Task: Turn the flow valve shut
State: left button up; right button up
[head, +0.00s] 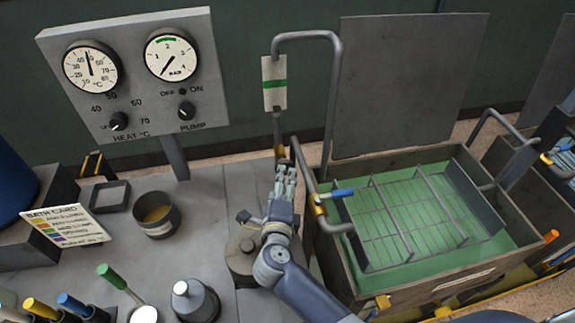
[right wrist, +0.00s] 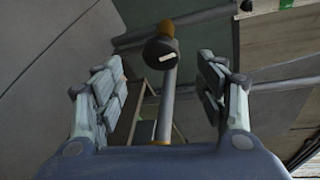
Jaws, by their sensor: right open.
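My right gripper (head: 283,178) is open and reaches toward the grey pipe (head: 333,100) left of the tank. The right wrist view shows its two fingers (right wrist: 165,95) apart, with a dark round knob with a white mark (right wrist: 161,53) beyond and between them. The knob is on a grey upright pipe, with an orange-brown cap behind it. I see no contact between fingers and knob. In the head view my gripper largely covers this spot. A white flow plate with a green band (head: 274,84) hangs on the pipe. My left gripper is not in view.
The tank (head: 345,258) holds green liquid and a wire rack (head: 385,227). A gauge panel (head: 130,72) stands behind the bench at left. A bath card (head: 66,225), a cup (head: 157,230) and several coloured-handled tools are on the bench. The bench left of my gripper is partly clear.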

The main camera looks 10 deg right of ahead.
jog(key=p+x, duration=0.1)
jog(key=x, duration=0.8)
jog(key=shift+w+d, duration=0.1)
jog(key=shift+w, duration=0.15)
jog(key=c, duration=1.1)
